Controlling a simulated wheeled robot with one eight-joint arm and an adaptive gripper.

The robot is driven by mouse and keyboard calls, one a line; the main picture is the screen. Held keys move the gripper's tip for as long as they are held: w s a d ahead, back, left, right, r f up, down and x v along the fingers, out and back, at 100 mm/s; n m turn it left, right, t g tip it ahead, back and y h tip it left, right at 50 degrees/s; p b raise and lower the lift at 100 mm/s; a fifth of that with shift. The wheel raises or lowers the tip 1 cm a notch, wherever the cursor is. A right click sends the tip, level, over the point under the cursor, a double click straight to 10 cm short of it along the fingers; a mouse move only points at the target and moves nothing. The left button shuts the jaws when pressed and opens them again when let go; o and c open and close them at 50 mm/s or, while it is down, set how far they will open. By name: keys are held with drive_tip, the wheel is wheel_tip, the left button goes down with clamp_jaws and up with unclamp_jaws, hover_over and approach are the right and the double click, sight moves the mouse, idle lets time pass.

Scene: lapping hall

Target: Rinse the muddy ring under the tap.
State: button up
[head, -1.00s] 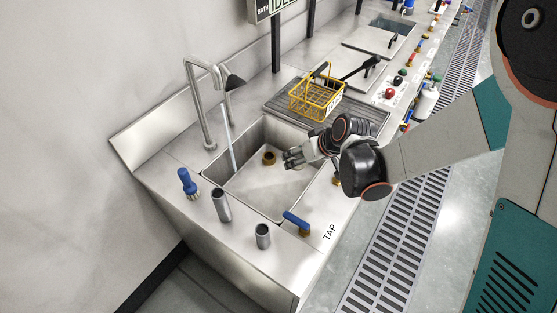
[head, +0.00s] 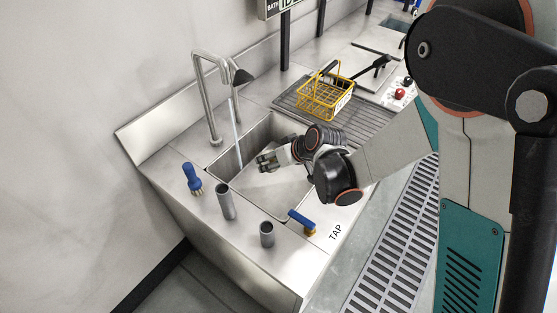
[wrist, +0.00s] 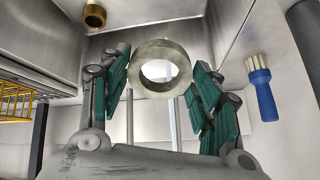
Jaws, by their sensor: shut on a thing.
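My gripper (wrist: 162,85) is shut on a dull grey-brown ring (wrist: 160,68), held between its green finger pads in the wrist view. In the head view my gripper (head: 264,161) is inside the steel sink basin (head: 285,192), just right of the water stream (head: 237,135). The ring cannot be made out clearly there. The stream falls from the bent tap spout (head: 208,90) and appears apart from the gripper.
A blue brush (head: 192,178) and two grey cylinders (head: 226,203) (head: 267,234) stand on the counter around the basin. A yellow wire basket (head: 323,100) sits on the ribbed drainboard (head: 367,124) behind. A brass fitting (wrist: 94,16) shows in the wrist view.

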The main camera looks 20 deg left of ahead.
drive_tip(key=w+a+f+b, duration=0.3)
drive_tip(key=a+f, duration=0.3)
drive_tip(key=a, duration=0.4)
drive_tip(key=shift+f+b, duration=0.15)
drive_tip(key=shift+b, duration=0.3)
drive_tip(key=shift+d, duration=0.1)
idle(5.5)
drive_tip(key=s+d+r, duration=0.2)
drive_tip(key=d+r, duration=0.1)
drive_tip(key=d, duration=0.4)
drive_tip(key=shift+s+d, duration=0.2)
drive_tip(key=shift+d, duration=0.1)
